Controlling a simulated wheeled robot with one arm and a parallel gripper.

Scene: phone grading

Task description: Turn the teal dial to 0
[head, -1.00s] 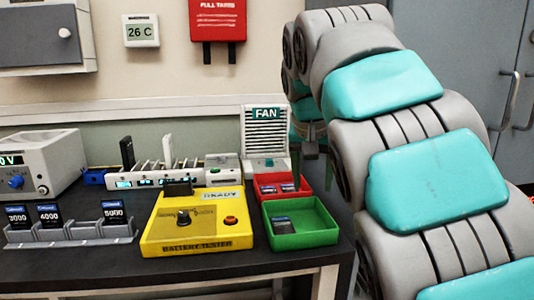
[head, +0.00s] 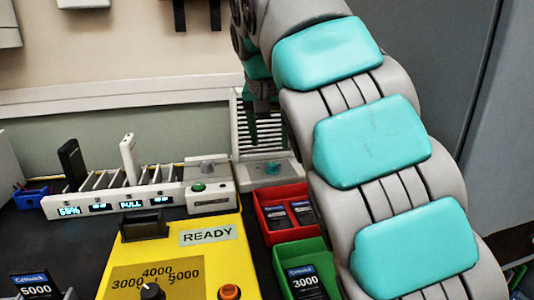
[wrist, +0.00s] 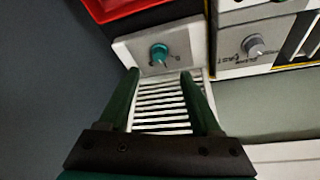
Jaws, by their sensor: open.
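The teal dial (wrist: 159,53) is a small round knob on the white base plate of the fan (wrist: 165,105), and a small 0 mark shows to its right in the wrist view. Which way its pointer faces is too small to tell. In the head view the dial (head: 272,167) sits at the foot of the slatted white fan (head: 240,135). My gripper (wrist: 160,74) is open and empty, its two dark green fingers spread over the slats. In the wrist view the dial lies just beyond the gap between the fingertips. In the head view my gripper (head: 267,128) is above the dial, before the slats.
A grey knob (wrist: 253,45) is on the charger (head: 130,197) beside the fan. A red tray (head: 262,225) and a green tray (head: 283,265) stand in front of it. The yellow battery tester (head: 215,262) is front left. My arm covers the right side.

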